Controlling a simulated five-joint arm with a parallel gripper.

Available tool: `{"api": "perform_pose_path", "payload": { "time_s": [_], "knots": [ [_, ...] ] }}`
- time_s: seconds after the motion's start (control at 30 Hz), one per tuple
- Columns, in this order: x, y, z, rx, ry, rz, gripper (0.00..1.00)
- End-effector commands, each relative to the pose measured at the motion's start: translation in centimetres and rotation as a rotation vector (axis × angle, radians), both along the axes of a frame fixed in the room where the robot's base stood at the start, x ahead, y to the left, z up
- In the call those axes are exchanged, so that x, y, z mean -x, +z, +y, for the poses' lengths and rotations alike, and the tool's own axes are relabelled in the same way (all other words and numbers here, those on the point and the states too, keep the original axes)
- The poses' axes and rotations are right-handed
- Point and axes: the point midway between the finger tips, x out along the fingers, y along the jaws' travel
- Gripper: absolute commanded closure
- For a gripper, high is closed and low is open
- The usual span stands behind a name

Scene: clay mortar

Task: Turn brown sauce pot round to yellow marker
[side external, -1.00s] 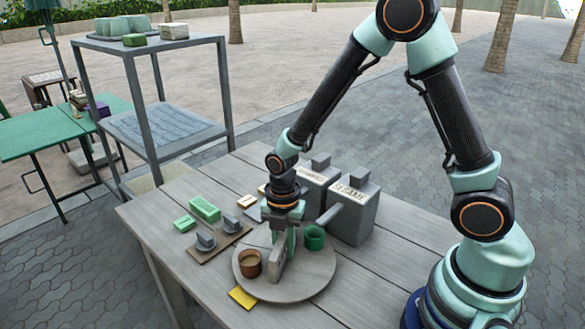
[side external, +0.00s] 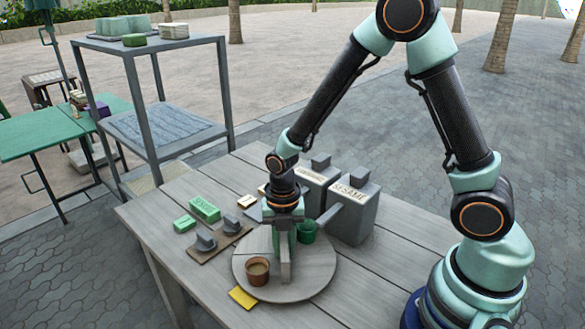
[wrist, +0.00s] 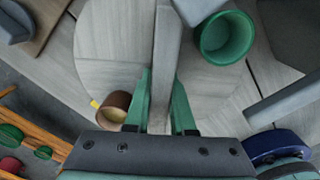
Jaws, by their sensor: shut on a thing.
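The brown sauce pot (side external: 257,271) stands upright on the round grey turntable (side external: 312,280), near its front left rim. The yellow marker (side external: 242,297) lies flat on the table just outside the rim, close to the pot and slightly left of it. A green pot (side external: 306,232) stands towards the back of the turntable. In the wrist view the brown pot (wrist: 113,106) is partly hidden by my gripper, and the yellow marker (wrist: 94,104) shows only as a sliver.
Grey boxes, one labelled sesame (side external: 352,205), stand close behind the turntable at right. A board with two grey knobbed pieces (side external: 219,243) and green blocks (side external: 205,208) lie at left. The table's right front is clear.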

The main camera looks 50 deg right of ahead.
Motion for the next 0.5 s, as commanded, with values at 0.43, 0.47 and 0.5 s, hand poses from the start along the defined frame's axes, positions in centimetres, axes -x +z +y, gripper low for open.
{"api": "perform_pose_path", "payload": {
  "time_s": [0.43, 0.47, 0.5],
  "knots": [
    [0.03, 0.14, 0.14, 0.0, 0.013, 0.001, 1.0],
    [0.03, 0.14, 0.14, 0.0, 0.013, 0.001, 1.0],
    [0.03, 0.14, 0.14, 0.0, 0.013, 0.001, 0.74]
  ]
}}
